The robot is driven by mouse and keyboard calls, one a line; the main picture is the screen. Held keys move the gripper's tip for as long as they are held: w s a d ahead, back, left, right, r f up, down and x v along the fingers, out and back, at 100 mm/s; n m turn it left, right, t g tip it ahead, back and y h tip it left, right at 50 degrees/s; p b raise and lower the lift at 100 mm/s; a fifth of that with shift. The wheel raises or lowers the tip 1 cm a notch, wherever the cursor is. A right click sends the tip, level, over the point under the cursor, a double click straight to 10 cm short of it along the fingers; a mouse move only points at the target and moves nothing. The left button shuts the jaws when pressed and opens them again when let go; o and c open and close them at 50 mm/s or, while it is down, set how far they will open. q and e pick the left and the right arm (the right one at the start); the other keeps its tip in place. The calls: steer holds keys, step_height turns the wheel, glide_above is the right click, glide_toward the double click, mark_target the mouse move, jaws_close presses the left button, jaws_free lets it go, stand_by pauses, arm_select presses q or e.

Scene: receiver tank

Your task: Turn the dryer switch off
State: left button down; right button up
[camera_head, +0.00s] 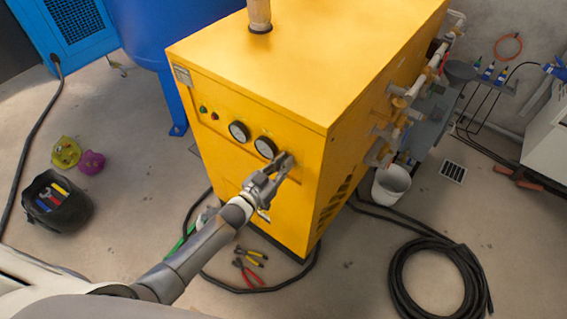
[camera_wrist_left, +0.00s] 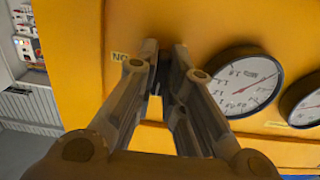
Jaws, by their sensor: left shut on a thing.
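The yellow dryer (camera_head: 262,70) stands in the middle of the head view. My left gripper (camera_head: 284,161) is at the panel's right side, just beside the gauges. In the left wrist view its fingers (camera_wrist_left: 165,58) are closed on a small dark switch (camera_wrist_left: 162,75) on the yellow panel. A small label (camera_wrist_left: 120,57) with letters shows next to the fingers. The fingers hide most of the switch, so its setting cannot be told. My right gripper is not in view.
Pipes and valves (camera_head: 400,105) run along the dryer's right side, above a white bucket (camera_head: 390,184). A coiled black hose (camera_head: 436,278), pliers (camera_head: 247,270) and a black tool bag (camera_head: 57,200) lie on the floor. A blue tank (camera_head: 165,35) stands behind.

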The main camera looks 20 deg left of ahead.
arm_select(q)
steer(key=shift+f, duration=0.1)
stand_by(0.3)
steer(key=c, duration=1.5)
jaws_free()
steer(key=v, duration=1.2)
